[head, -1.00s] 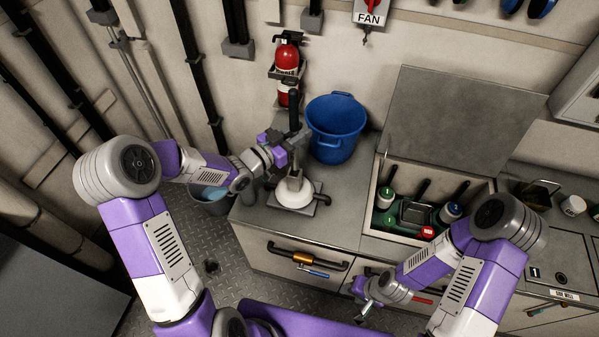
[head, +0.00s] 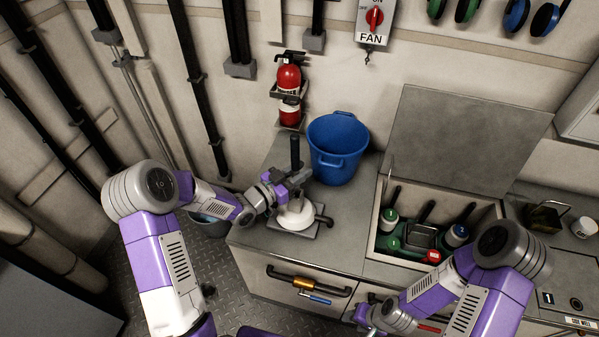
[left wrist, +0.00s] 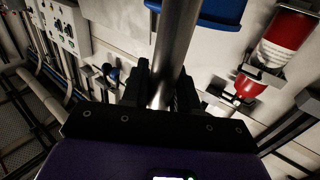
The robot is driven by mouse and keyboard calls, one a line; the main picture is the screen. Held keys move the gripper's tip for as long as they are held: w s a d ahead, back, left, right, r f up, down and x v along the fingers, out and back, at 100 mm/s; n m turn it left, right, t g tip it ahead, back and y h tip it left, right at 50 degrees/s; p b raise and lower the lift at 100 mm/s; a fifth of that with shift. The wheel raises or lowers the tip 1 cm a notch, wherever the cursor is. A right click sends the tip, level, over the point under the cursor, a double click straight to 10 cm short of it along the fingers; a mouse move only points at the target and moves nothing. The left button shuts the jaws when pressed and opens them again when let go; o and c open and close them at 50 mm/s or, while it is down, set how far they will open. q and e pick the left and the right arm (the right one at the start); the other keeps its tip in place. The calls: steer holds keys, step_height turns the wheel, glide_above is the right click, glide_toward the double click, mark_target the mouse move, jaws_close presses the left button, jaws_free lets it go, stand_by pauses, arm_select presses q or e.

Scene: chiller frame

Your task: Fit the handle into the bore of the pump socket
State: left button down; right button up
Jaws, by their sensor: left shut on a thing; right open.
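The handle, a metal rod with a black grip (head: 295,152) on top, stands about upright over the pump in the head view. My left gripper (head: 291,187) is shut on it. In the left wrist view the bare metal rod (left wrist: 177,40) runs between the dark fingers (left wrist: 163,92). The pump socket (head: 297,215), a white dome on a grey base plate, sits on the counter right below the gripper. The gripper hides the rod's lower end, so I cannot tell whether it is in the bore. My right gripper (head: 366,319) is open and low at the bottom edge, away from the pump.
A blue bucket (head: 338,150) stands just behind and right of the pump. A red fire extinguisher (head: 289,78) hangs on the wall behind. An open bin (head: 373,236) with bottles and its raised lid (head: 455,140) lies to the right. The counter (head: 345,225) between is clear.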

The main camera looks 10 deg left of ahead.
arm_select(q)
steer(key=shift+f, duration=0.1)
steer(key=c, duration=0.9)
jaws_free()
steer(key=shift+o, duration=0.2)
steer(key=shift+s+a, duration=0.25)
steer(key=p+v, duration=0.1)
steer(key=v, duration=1)
steer(key=shift+s, duration=0.2)
